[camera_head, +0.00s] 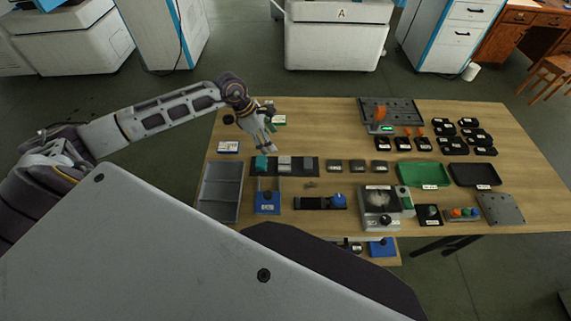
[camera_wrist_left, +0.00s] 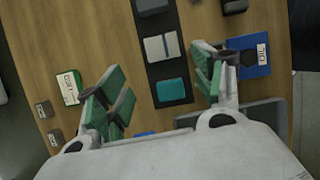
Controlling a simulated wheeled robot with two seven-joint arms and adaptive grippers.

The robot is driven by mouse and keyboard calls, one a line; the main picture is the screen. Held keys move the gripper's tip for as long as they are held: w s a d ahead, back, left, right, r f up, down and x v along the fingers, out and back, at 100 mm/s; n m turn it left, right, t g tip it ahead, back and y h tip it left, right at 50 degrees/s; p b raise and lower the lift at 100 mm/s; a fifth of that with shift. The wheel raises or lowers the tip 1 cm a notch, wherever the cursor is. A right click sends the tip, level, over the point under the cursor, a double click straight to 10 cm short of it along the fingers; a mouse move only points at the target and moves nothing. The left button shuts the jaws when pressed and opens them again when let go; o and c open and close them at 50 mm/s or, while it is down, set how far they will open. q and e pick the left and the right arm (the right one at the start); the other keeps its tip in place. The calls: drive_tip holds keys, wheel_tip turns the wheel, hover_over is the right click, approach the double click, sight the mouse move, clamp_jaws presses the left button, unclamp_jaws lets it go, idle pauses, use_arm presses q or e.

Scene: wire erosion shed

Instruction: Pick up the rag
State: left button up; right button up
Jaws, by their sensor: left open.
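A small teal piece (camera_head: 262,163) lies on a dark strip (camera_head: 312,167) at the left of the table. It looks like folded cloth and may be the rag; I cannot be sure. It also shows in the left wrist view (camera_wrist_left: 172,91). My left gripper (camera_head: 268,143) hangs above and behind the strip in the head view. In the wrist view my left gripper (camera_wrist_left: 158,85) has its green-padded fingers wide apart, with the teal piece framed between them lower down. Nothing is held. My right gripper is not in view.
Grey pieces (camera_head: 284,163) lie beside the teal piece on the strip. A grey tray (camera_head: 206,192) stands left, a blue box (camera_head: 267,209) in front. Label cards (camera_head: 228,147) lie nearby. A green tray (camera_head: 424,184) and several black parts fill the right. Bare wood shows behind the strip.

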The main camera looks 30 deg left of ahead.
use_arm(q)
drive_tip(key=shift+s+m, duration=0.15)
drive_tip(key=shift+m, duration=0.15)
drive_tip(key=shift+f, duration=0.15)
drive_tip(key=p, duration=0.1)
hover_over(284, 162)
drive_tip(key=s+a, duration=0.1)
drive_tip(key=a, duration=0.1)
drive_tip(key=shift+s+f, duration=0.15)
drive_tip(key=shift+f, duration=3.75)
drive_tip(key=shift+d+f, duration=0.1)
drive_tip(key=shift+p+x, duration=0.4)
drive_tip(key=shift+x, duration=2.1)
drive_tip(key=c, duration=0.6)
